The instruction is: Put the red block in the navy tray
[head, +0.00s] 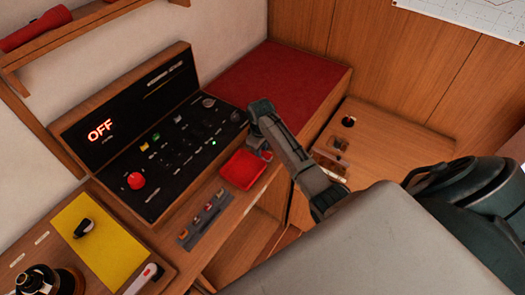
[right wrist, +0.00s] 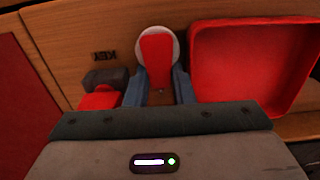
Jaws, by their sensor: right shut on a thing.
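My right gripper (head: 261,148) is low beside the right edge of a red tray, and its tips are small in the head view. In the right wrist view its blue-grey fingers (right wrist: 159,88) are closed around a red piece (right wrist: 155,52) in front of a pale round disc. I cannot tell whether this is the red block or whether it touches the disc. Another red piece (right wrist: 100,98) lies left of the fingers, by a dark grey block (right wrist: 105,77). The open tray (head: 243,169) looks red, also in the right wrist view (right wrist: 250,62). I see no navy tray. My left gripper is out of view.
A control panel (head: 160,145) with knobs and an "OFF" display stands behind the tray. A red-topped box (head: 275,82) is at the back. A grey strip with small switches (head: 203,219) and a yellow mat (head: 97,240) lie to the left.

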